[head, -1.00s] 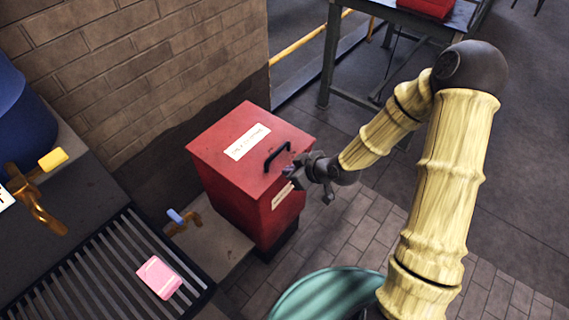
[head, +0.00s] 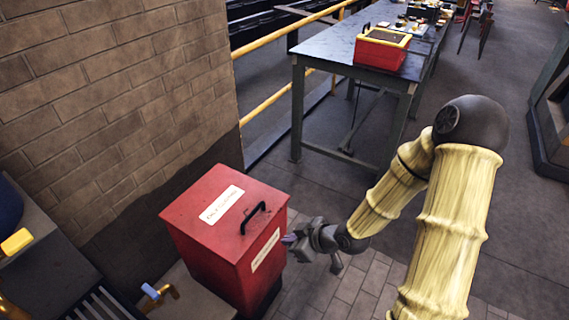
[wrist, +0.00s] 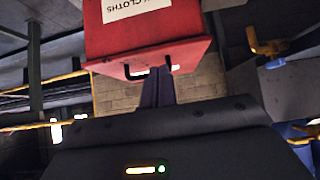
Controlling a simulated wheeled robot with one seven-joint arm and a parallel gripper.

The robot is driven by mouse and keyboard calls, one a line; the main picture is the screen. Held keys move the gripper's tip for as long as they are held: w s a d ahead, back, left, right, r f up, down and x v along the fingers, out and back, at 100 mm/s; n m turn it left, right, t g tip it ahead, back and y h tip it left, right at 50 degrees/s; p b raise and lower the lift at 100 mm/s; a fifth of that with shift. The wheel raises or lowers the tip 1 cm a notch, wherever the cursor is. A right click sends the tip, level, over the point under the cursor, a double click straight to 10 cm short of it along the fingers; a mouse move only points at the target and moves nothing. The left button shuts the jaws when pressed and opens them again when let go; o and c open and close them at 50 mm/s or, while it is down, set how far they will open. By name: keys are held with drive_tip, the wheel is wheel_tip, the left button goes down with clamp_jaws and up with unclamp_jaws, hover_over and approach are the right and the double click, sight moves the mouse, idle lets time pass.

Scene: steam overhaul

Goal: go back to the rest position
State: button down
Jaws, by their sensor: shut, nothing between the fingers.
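My gripper (head: 290,239) is shut and empty, in front of the right side of a red lidded bin (head: 217,231) in the head view. The bin has a black handle on its lid and white labels. In the wrist view the closed fingers (wrist: 157,88) point at the red bin (wrist: 150,40), whose label ends in "CLOTHS". I cannot tell whether the fingertips touch the bin. My arm reaches in from the right of the head view, bent at the elbow.
A workbench (head: 335,60) with a red toolbox (head: 382,48) stands behind. A yellow rail (head: 285,33) runs beside the brick wall (head: 110,90). A brass tap with a blue handle (head: 152,292) is at lower left.

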drive_tip(key=s+d+r+m+g+h, duration=0.2)
drive_tip(key=s+d+r+m+h, duration=0.3)
drive_tip(key=d+r+m+h, duration=0.45)
drive_tip(key=s+d+r+m+y+p, duration=0.1)
drive_tip(key=s+r+p, duration=0.1)
drive_tip(key=r+p, duration=0.5)
drive_tip(key=s+d+r+g+p, duration=0.1)
drive_tip(key=s+r+p, duration=0.1)
drive_tip(key=r+p, duration=0.5)
wheel_tip(320, 180, up, 2)
drive_tip(key=shift+r+m+y+p, duration=0.25)
drive_tip(key=shift+m+y+p, duration=0.1)
drive_tip(key=shift+p, duration=0.05)
drive_tip(key=shift+d+f, duration=0.1)
idle(0.4)
